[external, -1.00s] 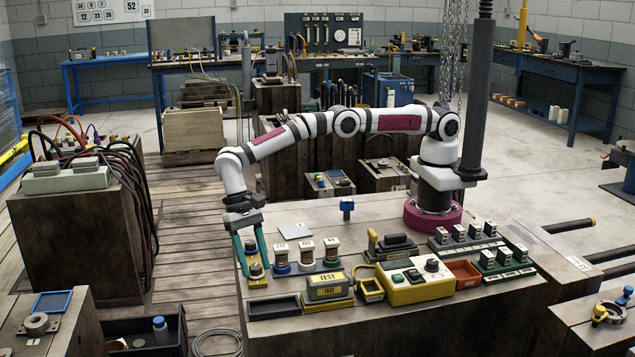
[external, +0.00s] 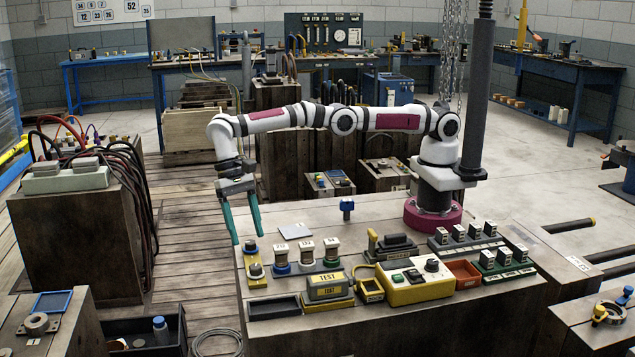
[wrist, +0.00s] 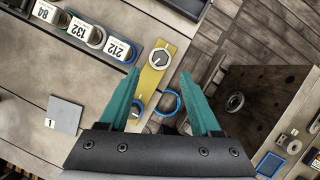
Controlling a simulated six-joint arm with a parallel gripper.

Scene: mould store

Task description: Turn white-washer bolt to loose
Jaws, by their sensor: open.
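A yellow plate (wrist: 150,82) at the table's left edge carries two bolts. The bolt with a pale washer (wrist: 160,57) is the front one in the external view (external: 256,271); its hex head shows a dark pointer mark. My gripper (external: 249,240) is open and empty, with teal fingers pointing down above the plate. In the wrist view its fingertips (wrist: 160,74) lie either side of the plate, just short of the pale-washer bolt, touching nothing visible.
Numbered knobs (external: 306,250) stand right of the plate. A black tray (external: 273,307) and a yellow TEST block (external: 327,287) sit in front. A grey square plate (wrist: 65,115) lies on the table. The table's left edge is close beside the bolts; open floor lies beyond.

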